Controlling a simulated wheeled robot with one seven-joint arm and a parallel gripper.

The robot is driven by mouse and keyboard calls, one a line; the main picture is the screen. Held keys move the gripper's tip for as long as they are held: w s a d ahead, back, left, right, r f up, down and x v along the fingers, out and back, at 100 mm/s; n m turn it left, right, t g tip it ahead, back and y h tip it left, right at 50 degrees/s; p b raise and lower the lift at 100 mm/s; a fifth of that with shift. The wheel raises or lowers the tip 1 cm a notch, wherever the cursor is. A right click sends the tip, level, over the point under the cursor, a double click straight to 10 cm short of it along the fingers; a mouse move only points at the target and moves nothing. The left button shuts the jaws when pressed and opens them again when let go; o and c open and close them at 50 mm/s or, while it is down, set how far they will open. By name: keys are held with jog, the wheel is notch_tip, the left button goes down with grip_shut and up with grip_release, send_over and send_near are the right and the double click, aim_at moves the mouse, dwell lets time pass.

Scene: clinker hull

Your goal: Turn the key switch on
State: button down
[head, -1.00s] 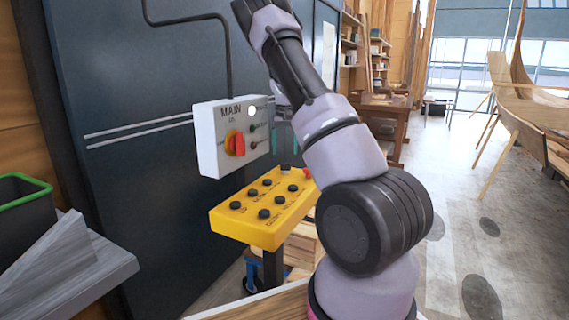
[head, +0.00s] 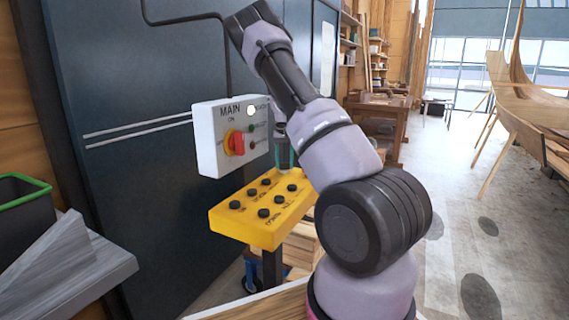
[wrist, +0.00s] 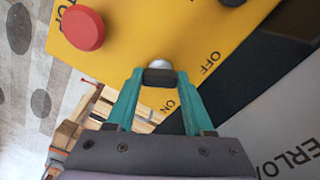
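The key switch (wrist: 158,65) is a small silver knob with a dark key in it, on the yellow panel, which shows in the wrist view (wrist: 140,25) and the head view (head: 232,226). OFF and ON are printed beside it. My gripper (wrist: 160,76) has teal fingers, with a tip on each side of the dark key. The tips look very close to the key, but I cannot tell whether they press on it. In the head view my gripper (head: 284,160) reaches down at the panel's far end, and the key switch is hidden there.
A red button (wrist: 83,28) sits on the panel near the key switch. Several black buttons fill the panel's near part. A white MAIN box (head: 218,152) with a red rotary switch (head: 235,142) hangs just above. A grey board (head: 75,255) lies at left.

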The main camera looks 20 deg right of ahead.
jog(key=shift+m, duration=0.4)
jog(key=m, duration=1.1)
dwell(0.6)
jog(key=shift+c, duration=1.4)
grip_release()
jog(key=shift+r, duration=0.1)
notch_tip(320, 180, up, 11)
jog(key=shift+f, duration=0.2)
